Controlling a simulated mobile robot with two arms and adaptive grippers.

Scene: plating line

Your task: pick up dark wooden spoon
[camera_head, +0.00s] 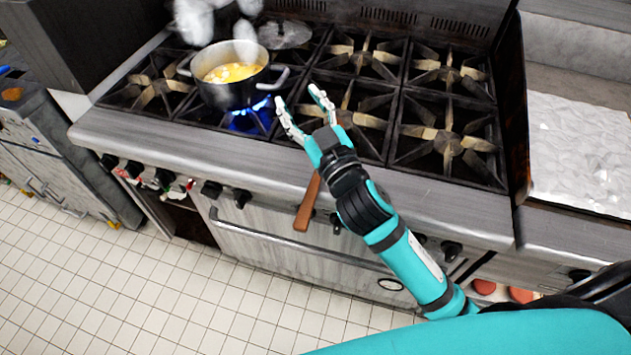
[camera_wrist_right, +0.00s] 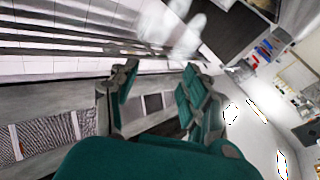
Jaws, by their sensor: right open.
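The handle of a dark wooden spoon (camera_head: 307,206) sticks out over the front edge of the stove, pointing down in the head view. Its upper part is hidden behind my right gripper and wrist. My right gripper (camera_head: 298,98) is open and empty. Its fingers are spread above the stove top, just right of the pot and beyond the visible handle. In the right wrist view the gripper (camera_wrist_right: 159,74) also shows open with nothing between its fingers. I cannot make out the spoon in that view. My left gripper is not in view.
A pot (camera_head: 232,93) of yellow soup, steaming, stands over a lit blue flame (camera_head: 251,114) close left of my right gripper. Iron burner grates cover the stove (camera_head: 420,205). A pale worktop (camera_head: 578,153) is at the right, and tiled floor (camera_head: 150,290) lies in front.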

